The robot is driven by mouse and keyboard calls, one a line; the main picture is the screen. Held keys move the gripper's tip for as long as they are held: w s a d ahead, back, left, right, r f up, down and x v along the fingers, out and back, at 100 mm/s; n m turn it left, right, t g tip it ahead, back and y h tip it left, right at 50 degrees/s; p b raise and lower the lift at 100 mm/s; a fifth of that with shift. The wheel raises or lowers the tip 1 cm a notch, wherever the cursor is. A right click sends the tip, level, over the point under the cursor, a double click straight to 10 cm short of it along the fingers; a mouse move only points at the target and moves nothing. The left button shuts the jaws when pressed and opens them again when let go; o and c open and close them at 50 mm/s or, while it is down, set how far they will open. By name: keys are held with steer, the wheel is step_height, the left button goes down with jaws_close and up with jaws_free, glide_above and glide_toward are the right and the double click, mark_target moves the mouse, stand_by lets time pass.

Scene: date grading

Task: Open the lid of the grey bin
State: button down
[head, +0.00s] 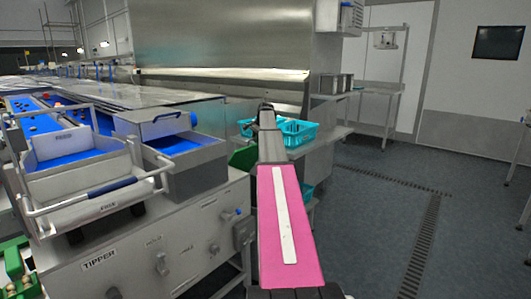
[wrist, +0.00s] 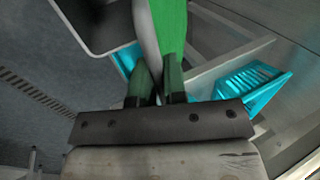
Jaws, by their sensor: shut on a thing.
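In the wrist view, a dark grey panel with a pale rim (wrist: 97,50) shows at the upper left; it looks like part of the grey bin, but I cannot tell lid from body. My gripper (wrist: 157,72) has two green fingers close together, shut on a narrow pale grey strip (wrist: 147,35) that looks like the lid's edge. The contact is partly hidden by the fingers. In the head view, my gripper (head: 266,108) is at the far end of my pink arm; the grey bin cannot be made out there.
A green surface (wrist: 172,25) lies right beside the grey strip. Teal baskets (head: 298,133) stand on a steel bench beyond my gripper. The tipper machine (head: 130,255) is close at left. Open floor (head: 385,220) with a drain lies at right.

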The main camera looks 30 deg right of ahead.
steer(key=w+a+r, duration=0.1)
steer(key=w+a, duration=0.2)
steer(key=w, duration=0.5)
steer(key=w+a+r+g, duration=0.1)
steer(key=w+a+r, duration=0.1)
steer(key=w, duration=0.6)
steer(key=w+a+r+g+h, duration=0.1)
steer(key=w+a+r, duration=0.1)
steer(key=w+a, duration=0.3)
steer(key=shift+w+r, duration=0.15)
steer(key=shift+w, duration=1.55)
steer(key=c, duration=1.2)
jaws_free()
steer(key=v, duration=1)
steer(key=shift+s+r, duration=0.1)
steer(key=shift+r, duration=0.3)
